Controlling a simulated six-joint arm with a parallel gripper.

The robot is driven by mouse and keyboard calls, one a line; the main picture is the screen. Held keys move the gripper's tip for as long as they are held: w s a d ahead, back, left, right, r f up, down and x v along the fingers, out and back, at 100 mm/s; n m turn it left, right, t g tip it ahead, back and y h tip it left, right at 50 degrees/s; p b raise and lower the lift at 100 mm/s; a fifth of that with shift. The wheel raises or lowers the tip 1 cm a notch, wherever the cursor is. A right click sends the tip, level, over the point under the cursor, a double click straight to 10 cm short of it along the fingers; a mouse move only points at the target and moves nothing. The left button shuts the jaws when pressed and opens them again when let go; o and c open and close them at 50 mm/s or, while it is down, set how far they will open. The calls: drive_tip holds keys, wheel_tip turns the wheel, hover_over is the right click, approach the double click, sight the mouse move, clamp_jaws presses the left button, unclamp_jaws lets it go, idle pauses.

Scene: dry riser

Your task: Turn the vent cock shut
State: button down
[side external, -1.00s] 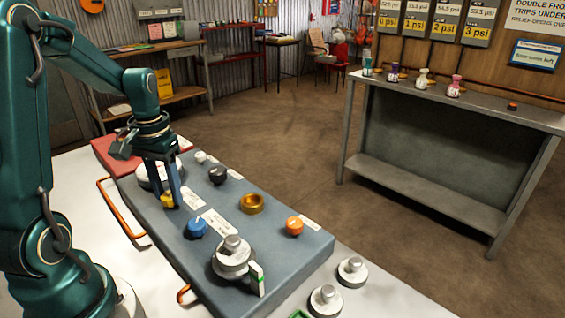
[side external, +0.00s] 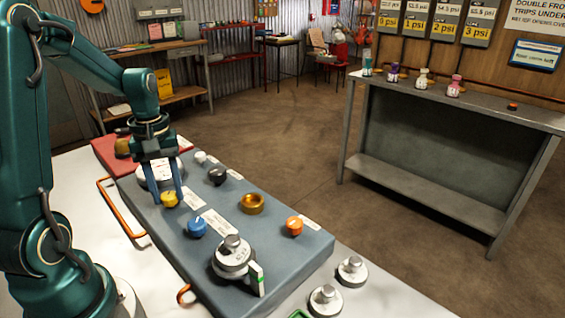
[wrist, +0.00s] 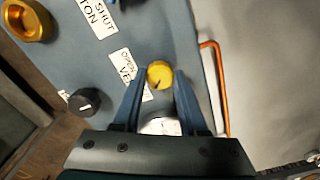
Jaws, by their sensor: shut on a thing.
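The vent cock appears to be the yellow knob (side external: 170,199) on the blue-grey panel (side external: 283,259). In the wrist view the yellow knob (wrist: 160,73) has a dark mark at its lower left edge. A white label (wrist: 127,70) beside it reads "OPEN" and "VE", with the rest hidden by a finger. My gripper (side external: 169,203) reaches down from above, one finger on each side of the knob, shut on it. The wrist view also shows my gripper's two blue fingers (wrist: 159,80) flanking the knob.
A grey valve with a lever (side external: 233,258) stands at the near end. An orange handle (side external: 118,207) runs along the panel's left side.

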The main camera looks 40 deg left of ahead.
sight(168, 194)
idle(0.4)
drive_tip(key=shift+c, duration=2.2)
unclamp_jaws()
drive_tip(key=shift+r, duration=2.6)
